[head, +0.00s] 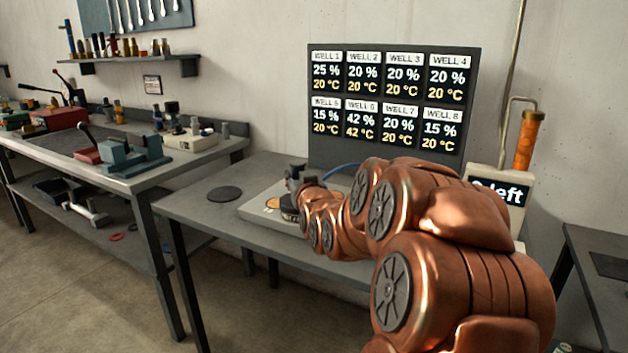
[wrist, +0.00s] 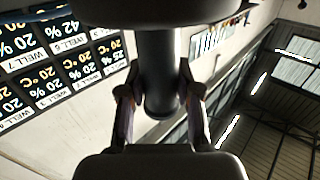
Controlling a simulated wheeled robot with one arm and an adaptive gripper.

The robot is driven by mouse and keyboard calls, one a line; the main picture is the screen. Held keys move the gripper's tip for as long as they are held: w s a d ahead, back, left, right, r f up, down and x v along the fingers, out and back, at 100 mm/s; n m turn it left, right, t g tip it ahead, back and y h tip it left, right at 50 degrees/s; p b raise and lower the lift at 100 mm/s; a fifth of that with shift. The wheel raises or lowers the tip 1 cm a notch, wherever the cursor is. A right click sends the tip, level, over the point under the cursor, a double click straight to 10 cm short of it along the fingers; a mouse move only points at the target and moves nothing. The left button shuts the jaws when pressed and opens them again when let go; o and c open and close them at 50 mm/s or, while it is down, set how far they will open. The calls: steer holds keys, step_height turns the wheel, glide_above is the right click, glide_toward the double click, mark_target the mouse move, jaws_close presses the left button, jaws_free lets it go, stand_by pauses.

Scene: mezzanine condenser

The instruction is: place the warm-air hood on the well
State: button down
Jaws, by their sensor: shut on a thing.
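My gripper (head: 297,180) is over the pale well plate (head: 258,222) on the middle table, mostly hidden by my copper arm. In the wrist view my gripper (wrist: 160,105) is shut on a dark grey cylindrical stem, which I take to be part of the warm-air hood (wrist: 158,65). In the head view a dark round body, likely the hood (head: 289,208), shows below the gripper at the plate. I cannot tell whether it touches the plate. An orange-tan round spot, perhaps a well (head: 272,203), shows just left of it.
A dark round pad (head: 224,194) lies on the table left of the plate. A display board (head: 393,100) stands behind; WELL 6 reads 42 % and 42 °C, the others 15 to 25 % and 20 °C. An orange-handled tool (head: 528,140) stands right. A cluttered workbench (head: 120,183) is left.

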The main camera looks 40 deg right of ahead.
steer(key=w+d+f+p, duration=0.1)
steer(key=w+d+f, duration=0.3)
steer(key=d, duration=0.5)
stand_by(0.5)
steer(key=shift+d+f, duration=0.1)
steer(key=shift+f, duration=0.25)
steer(key=c, duration=0.8)
jaws_free()
steer(key=b+v, duration=0.1)
steer(key=v, duration=1.1)
steer(key=shift+r, duration=0.1)
